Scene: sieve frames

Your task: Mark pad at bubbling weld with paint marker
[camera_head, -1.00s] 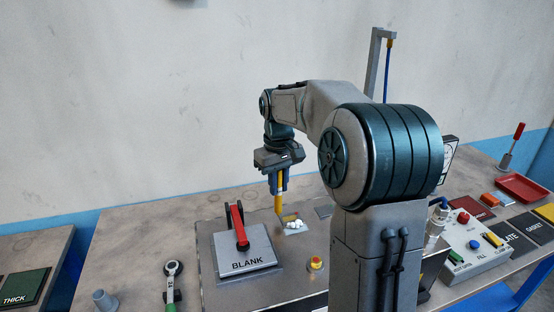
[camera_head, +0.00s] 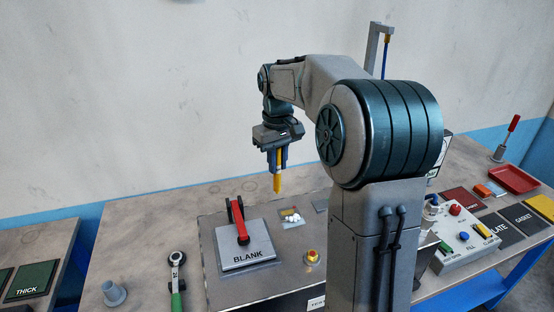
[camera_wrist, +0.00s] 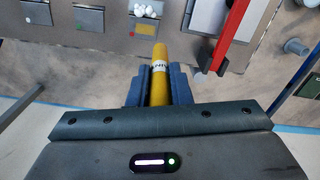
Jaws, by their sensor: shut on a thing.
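My gripper (camera_head: 279,160) is shut on a yellow paint marker (camera_head: 278,183), which points down above the grey plate. The marker also shows between the blue fingers in the wrist view (camera_wrist: 159,75). A pad with a cluster of white bubbles (camera_head: 292,218) lies on the plate just below and right of the marker's tip in the head view. The tip appears apart from the pad.
A plate labelled BLANK (camera_head: 246,250) under a red-handled clamp (camera_head: 238,222) stands left of the bubbles. A ratchet (camera_head: 176,275) and grey cup (camera_head: 113,293) lie left. A control box (camera_head: 462,240) is at right.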

